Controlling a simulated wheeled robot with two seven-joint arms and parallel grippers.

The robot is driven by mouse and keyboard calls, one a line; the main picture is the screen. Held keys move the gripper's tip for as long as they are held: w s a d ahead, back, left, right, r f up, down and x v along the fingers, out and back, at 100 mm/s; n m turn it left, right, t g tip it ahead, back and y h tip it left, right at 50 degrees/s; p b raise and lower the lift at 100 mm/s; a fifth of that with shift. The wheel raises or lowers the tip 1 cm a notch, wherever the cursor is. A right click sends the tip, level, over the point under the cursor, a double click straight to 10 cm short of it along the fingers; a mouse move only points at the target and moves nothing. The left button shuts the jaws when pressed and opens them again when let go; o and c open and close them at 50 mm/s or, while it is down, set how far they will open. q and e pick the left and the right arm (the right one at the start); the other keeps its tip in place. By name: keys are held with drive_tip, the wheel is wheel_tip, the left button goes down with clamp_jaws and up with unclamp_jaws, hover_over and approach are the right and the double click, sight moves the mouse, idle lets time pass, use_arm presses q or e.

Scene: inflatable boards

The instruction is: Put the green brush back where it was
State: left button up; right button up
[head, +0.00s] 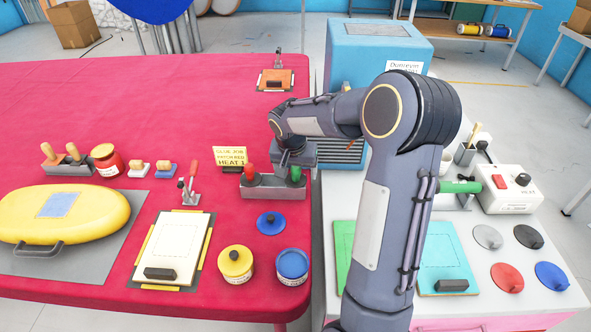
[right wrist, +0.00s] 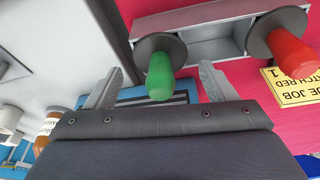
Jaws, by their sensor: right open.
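The green brush (head: 295,174) stands upright in the right end of a grey rack (head: 272,192) on the red table. In the right wrist view its green handle (right wrist: 160,78) rises from a dark round collar at one end of the rack (right wrist: 218,48). My right gripper (head: 293,157) is just above that end of the rack. In the right wrist view my right gripper (right wrist: 160,86) is open, with the green handle showing between its two fingers and no closed grip on it. The brush's lower part is hidden in the rack. My left gripper is not in view.
A red-handled brush (head: 249,172) stands at the rack's other end, with an empty middle between. A yellow sign (head: 230,157) stands behind. A blue lid (head: 271,223) and blue tin (head: 292,266) lie in front. A blue box (head: 372,45) stands behind my right arm.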

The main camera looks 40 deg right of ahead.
drive_tip(key=v, duration=1.2)
drive_tip(key=s+a+f+n+t+y, duration=0.2)
drive_tip(key=s+a+n+y, duration=0.1)
drive_tip(key=s+a, duration=0.5)
drive_tip(key=s+a+f+n+t+y, duration=0.1)
drive_tip(key=s+a+f+n+y, duration=0.1)
drive_tip(key=s+a+n, duration=0.3)
drive_tip(key=s+a+y, duration=0.1)
drive_tip(key=s+a, duration=0.3)
drive_tip(key=s, duration=0.5)
drive_tip(key=shift+s+a+t, duration=0.15)
drive_tip(key=shift+s+t, duration=0.25)
